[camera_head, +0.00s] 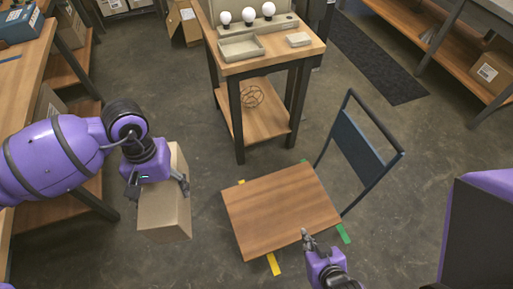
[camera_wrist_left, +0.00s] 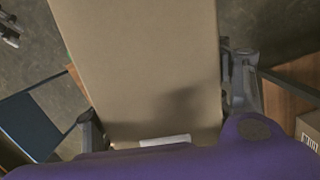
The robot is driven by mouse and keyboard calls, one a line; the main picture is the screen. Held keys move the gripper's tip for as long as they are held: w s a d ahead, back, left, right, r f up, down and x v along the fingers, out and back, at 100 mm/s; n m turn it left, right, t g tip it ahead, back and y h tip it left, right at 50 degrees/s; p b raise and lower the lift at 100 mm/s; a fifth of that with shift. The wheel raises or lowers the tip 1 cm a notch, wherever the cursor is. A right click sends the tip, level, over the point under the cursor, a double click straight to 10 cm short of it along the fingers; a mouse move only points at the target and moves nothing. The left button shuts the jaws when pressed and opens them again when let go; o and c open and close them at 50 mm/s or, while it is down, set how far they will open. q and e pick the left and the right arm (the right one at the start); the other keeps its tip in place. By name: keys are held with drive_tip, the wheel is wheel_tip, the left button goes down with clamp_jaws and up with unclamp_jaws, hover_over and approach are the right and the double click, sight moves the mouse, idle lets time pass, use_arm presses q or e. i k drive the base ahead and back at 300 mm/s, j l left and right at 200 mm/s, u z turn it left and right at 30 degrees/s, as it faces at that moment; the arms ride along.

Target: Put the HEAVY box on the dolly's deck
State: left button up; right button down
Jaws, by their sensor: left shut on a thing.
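A tan cardboard box (camera_head: 165,213) is held by my left gripper (camera_head: 157,182) above the floor, left of the dolly. It fills the middle of the left wrist view (camera_wrist_left: 145,70), with a finger at each side. A white strip shows at its lower edge there; no HEAVY marking is readable. The dolly's wooden deck (camera_head: 280,207) is bare, with its dark blue push handle (camera_head: 358,148) at the right. My right gripper (camera_head: 322,246) is at the deck's front edge, looks open and holds nothing visible.
Yellow and green tape marks lie on the floor around the dolly. A small wooden table (camera_head: 272,62) with bulbs and trays stands behind it. A workbench (camera_head: 32,60) runs along the left. Open floor separates the box from the dolly.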

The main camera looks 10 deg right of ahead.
sight(278, 206)
drive_tip(key=k+l+z, duration=0.15)
drive_tip(key=l, duration=0.15)
drive_tip(key=l+z, duration=0.15)
drive_tip(key=l, duration=0.15)
drive_tip(key=l+z, duration=0.15)
drive_tip(key=l, duration=0.2)
drive_tip(key=i+l+z, duration=0.1)
drive_tip(key=l, duration=0.2)
drive_tip(key=i+l+z, duration=0.15)
drive_tip(key=l, duration=0.15)
